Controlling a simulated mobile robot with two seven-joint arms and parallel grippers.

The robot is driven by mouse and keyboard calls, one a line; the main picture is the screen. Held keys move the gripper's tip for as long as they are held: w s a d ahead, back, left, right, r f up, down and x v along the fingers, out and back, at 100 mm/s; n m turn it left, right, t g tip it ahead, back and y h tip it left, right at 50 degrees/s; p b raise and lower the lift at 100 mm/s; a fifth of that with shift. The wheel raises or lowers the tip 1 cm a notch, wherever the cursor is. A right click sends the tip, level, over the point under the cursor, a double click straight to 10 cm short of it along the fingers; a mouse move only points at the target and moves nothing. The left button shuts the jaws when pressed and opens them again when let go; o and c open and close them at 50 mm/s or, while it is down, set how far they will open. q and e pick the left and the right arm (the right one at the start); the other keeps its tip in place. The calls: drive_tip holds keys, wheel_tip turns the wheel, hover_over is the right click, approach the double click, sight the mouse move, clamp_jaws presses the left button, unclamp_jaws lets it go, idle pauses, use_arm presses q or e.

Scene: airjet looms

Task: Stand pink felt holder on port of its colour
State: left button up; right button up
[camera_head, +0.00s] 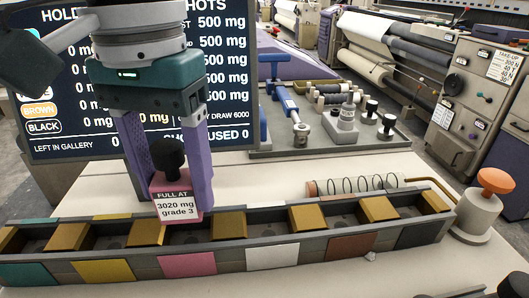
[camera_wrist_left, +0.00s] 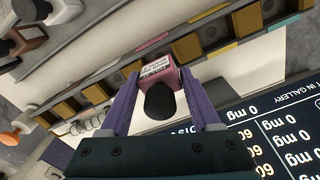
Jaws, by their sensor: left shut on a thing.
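The pink felt holder (camera_head: 170,187) is a small pink block with a black knob (camera_head: 170,153) and a white label reading "FULL AT 3020 mg grade 3". My left gripper (camera_head: 178,196) is shut on it, one purple finger on each side, and holds it upright. It also shows between the fingers in the left wrist view (camera_wrist_left: 152,68). In the head view its lower edge overlaps the back wall of the long grey gallery, level with the pink plate (camera_head: 187,264). I cannot tell whether it touches the gallery. The pink port's floor is partly hidden. My right gripper is not in view.
The gallery (camera_head: 330,252) has teal, yellow, pink, white, brown and black plates, with gold blocks (camera_head: 229,223) between ports. A tool tray (camera_head: 330,148) and a screen (camera_head: 235,80) are behind. Clear bench lies between.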

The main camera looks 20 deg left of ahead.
sight(181, 209)
use_arm(q)
wheel_tip(181, 209, down, 4)
drive_tip(key=shift+r+b, duration=0.15)
drive_tip(key=shift+b, duration=0.25)
drive_tip(key=shift+r, duration=0.1)
drive_tip(key=shift+f, duration=0.25)
